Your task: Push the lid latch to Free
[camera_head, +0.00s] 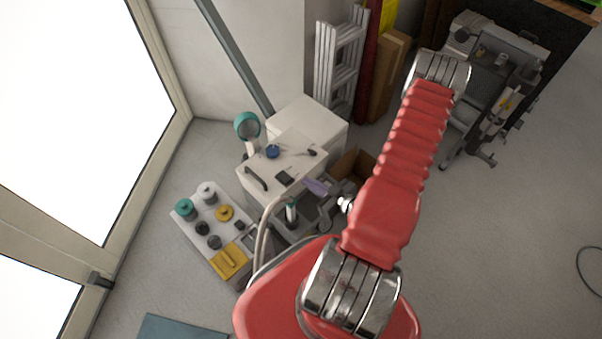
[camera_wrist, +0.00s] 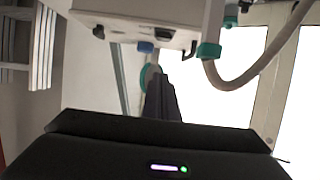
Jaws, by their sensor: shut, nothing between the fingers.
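A white compressor cabinet (camera_head: 262,167) stands on the floor left of centre in the head view. Its top carries a blue knob (camera_head: 272,152), a dark curved handle (camera_head: 257,180), a dark square panel (camera_head: 284,177) and a small dark lever (camera_head: 312,153). I cannot tell which part is the lid latch, and no "Free" marking is readable. In the wrist view a white housing (camera_wrist: 140,12) crosses the top, with a blue part (camera_wrist: 145,47) and a small dark part (camera_wrist: 190,50) below. My gripper (camera_wrist: 158,80) is shut and empty, below the housing in that picture; contact is not visible.
A tray (camera_head: 207,247) with teal, yellow and dark parts lies left of the cabinet. A pale hose (camera_head: 262,235) runs beside it.

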